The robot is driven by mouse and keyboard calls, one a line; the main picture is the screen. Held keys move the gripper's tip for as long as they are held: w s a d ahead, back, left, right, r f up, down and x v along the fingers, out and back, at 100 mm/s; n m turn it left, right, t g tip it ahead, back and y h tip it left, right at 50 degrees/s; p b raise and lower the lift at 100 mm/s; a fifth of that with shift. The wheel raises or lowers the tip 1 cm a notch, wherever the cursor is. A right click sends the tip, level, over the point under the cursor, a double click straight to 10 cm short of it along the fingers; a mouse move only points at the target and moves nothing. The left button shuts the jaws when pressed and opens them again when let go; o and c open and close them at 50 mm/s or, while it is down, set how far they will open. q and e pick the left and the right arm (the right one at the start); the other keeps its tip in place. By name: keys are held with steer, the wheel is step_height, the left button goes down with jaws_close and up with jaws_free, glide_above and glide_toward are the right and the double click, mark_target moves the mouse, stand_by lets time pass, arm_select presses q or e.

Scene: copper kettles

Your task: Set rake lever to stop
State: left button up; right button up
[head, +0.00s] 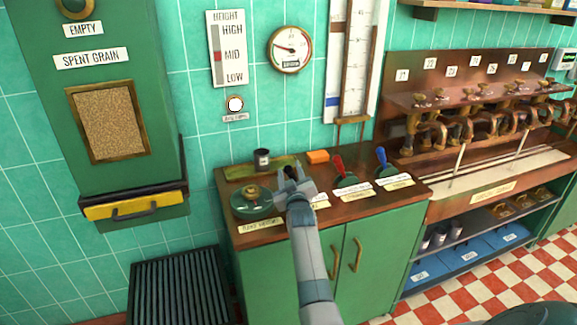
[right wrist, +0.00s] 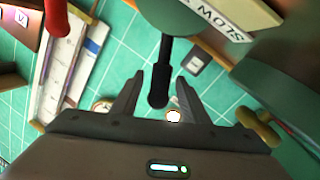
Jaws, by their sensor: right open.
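The rake lever, a black rod with a round black knob (right wrist: 158,97), rises from a green base in the right wrist view. A label by that base reads "SLOW"; the rest is cut off. My right gripper (head: 291,172) is over the green cabinet's wooden top in the head view and hides most of the lever and its label. In the right wrist view the right gripper's (right wrist: 160,84) fingers are apart, one on each side of the lever. I cannot tell whether they touch it. My left gripper is not in view.
Right of the gripper stand a red lever (head: 338,166) and a blue lever (head: 381,157). A green round base with a brass knob (head: 252,193) is close on the left.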

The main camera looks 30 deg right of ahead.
steer(key=x, duration=0.2)
steer(key=shift+w+d, duration=0.15)
steer(key=shift+w, duration=0.2)
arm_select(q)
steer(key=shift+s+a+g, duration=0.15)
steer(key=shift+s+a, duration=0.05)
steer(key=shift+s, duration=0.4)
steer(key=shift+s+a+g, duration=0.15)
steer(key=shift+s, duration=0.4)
arm_select(e)
steer(key=shift+w+d, duration=0.2)
steer(key=shift+w, duration=0.15)
